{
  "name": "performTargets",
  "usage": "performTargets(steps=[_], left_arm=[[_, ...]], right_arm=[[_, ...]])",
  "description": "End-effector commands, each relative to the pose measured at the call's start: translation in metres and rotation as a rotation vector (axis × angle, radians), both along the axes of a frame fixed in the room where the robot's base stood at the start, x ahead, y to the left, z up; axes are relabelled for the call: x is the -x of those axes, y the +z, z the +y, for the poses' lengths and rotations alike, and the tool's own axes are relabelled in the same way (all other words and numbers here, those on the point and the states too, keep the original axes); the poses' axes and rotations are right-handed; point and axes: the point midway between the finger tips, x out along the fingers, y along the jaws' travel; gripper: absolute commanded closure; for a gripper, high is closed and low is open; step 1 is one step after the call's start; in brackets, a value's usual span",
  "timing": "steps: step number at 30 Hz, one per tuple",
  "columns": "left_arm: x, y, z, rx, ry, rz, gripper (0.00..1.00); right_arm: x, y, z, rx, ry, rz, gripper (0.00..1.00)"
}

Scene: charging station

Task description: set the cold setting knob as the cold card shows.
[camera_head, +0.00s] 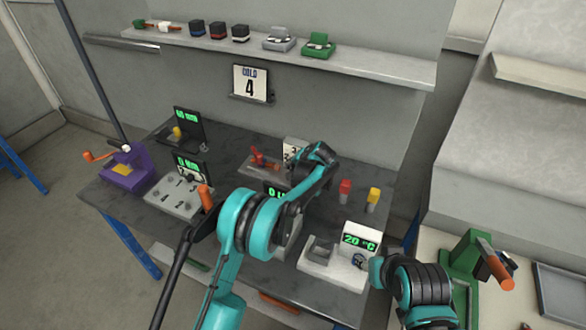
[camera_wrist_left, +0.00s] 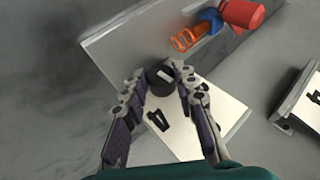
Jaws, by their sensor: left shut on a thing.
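The cold card (camera_head: 249,83) hangs on the grey wall and reads "COLD 4". In the head view my left gripper (camera_head: 301,160) reaches the white numbered panel (camera_head: 292,148) and hides the knob. Black figures show on the panel (camera_wrist_left: 205,125) in the wrist view; the setting is not readable. My right gripper's fingers are not visible.
A red valve part (camera_head: 262,160) stands left of the panel; it also shows in the wrist view (camera_wrist_left: 243,13), beside an orange spring (camera_wrist_left: 184,39). A red-capped (camera_head: 345,190) and a yellow-capped piece (camera_head: 373,198) stand right. A 20 °C device (camera_head: 340,255) is in front.

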Motion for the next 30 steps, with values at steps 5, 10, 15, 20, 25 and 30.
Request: performTargets(steps=[5, 10, 15, 20, 25, 30], left_arm=[[0.0, 0.0, 0.0, -0.01, -0.001, -0.004, 1.0], [0.0, 0.0, 0.0, -0.01, 0.001, -0.003, 1.0], [0.0, 0.0, 0.0, -0.009, 0.0, -0.003, 0.53], [0.0, 0.0, 0.0, -0.009, 0.0, -0.003, 0.51], [0.001, 0.001, -0.001, -0.009, 0.0, -0.003, 0.51], [0.011, 0.014, -0.008, -0.01, -0.002, -0.002, 0.51]], right_arm=[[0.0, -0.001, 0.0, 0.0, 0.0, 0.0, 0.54], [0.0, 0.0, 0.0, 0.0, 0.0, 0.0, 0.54], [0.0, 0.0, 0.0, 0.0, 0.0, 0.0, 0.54], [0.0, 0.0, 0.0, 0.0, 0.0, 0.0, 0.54], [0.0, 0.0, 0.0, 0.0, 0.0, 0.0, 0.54], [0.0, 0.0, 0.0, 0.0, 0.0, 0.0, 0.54]])
